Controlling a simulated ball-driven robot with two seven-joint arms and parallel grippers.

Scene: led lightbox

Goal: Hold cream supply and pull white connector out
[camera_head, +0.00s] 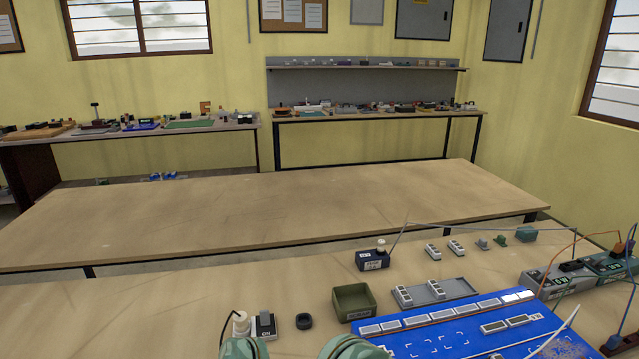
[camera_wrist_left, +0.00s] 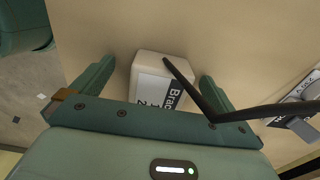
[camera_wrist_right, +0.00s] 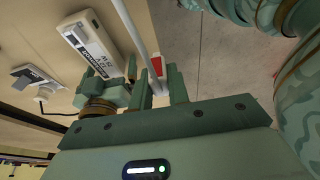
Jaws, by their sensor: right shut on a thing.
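The cream supply (camera_wrist_left: 150,82), a pale box with a black-lettered label, lies between the fingers of my left gripper (camera_wrist_left: 157,72) in the left wrist view. The fingers stand apart with gaps at its sides. A black cord crosses over its edge. My right gripper (camera_wrist_right: 159,85) is shut on the white connector (camera_wrist_right: 158,96), mostly hidden between the fingers, with a pale lead running up from it. In the head view only green arm parts show at the bottom edge, and the gripper tips are out of sight.
A labelled pale box (camera_wrist_right: 92,42) lies beside the right gripper. In the head view stand a switch (camera_head: 264,326), a black ring (camera_head: 304,321), an olive bin (camera_head: 354,302) and a blue board (camera_head: 470,335). Bench left of the bin is mostly clear.

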